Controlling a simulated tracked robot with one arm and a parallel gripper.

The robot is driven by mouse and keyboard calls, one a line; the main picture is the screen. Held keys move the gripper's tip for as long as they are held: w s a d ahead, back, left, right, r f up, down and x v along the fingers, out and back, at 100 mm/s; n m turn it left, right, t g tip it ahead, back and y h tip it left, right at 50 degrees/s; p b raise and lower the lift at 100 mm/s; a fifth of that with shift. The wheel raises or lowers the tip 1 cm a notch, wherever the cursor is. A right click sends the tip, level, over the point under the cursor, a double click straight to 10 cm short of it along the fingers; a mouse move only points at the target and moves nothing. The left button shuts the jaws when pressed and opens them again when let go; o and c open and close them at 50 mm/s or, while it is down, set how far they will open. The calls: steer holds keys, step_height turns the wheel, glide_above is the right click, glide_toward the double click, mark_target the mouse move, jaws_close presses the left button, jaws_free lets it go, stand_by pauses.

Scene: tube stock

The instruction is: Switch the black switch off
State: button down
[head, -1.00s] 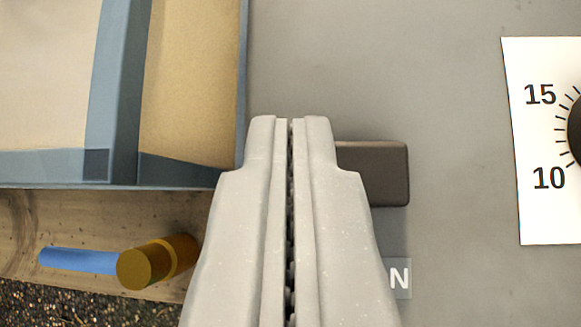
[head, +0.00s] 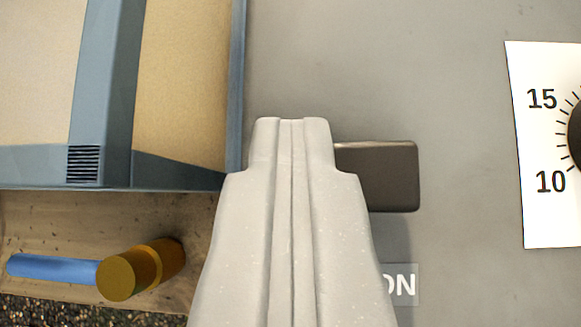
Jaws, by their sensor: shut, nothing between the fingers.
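The black switch (head: 382,177) shows as a dark brown-black block on the grey panel, just right of my fingertips. Its left part is hidden behind my gripper. My gripper (head: 292,122) is shut and empty, in the middle of the view, pointing up the picture. It overlaps the switch in the view; I cannot tell whether it touches it. A label with the letters "ON" (head: 402,285) sits below the switch, partly covered by my gripper.
A white dial plate (head: 545,215) marked 10 and 15 with a black knob (head: 576,135) is at the right edge. A blue-framed box (head: 110,95) fills the upper left. A yellow-brown cylinder (head: 118,279) with a blue rod (head: 50,268) lies at lower left. The grey panel (head: 400,70) above is clear.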

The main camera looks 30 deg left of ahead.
steer(key=shift+d, duration=0.1)
steer(key=shift+d+r+b, duration=0.2)
steer(key=shift+d+b, duration=0.2)
steer(key=shift+d, duration=0.3)
steer(key=shift+r, duration=0.1)
steer(key=shift+r, duration=0.2)
steer(key=r, duration=0.4)
steer(key=shift+a, duration=0.3)
steer(key=a+b+v, duration=0.1)
steer(key=v, duration=0.8)
steer(key=shift+s+a, duration=0.25)
steer(key=shift+a, duration=0.15)
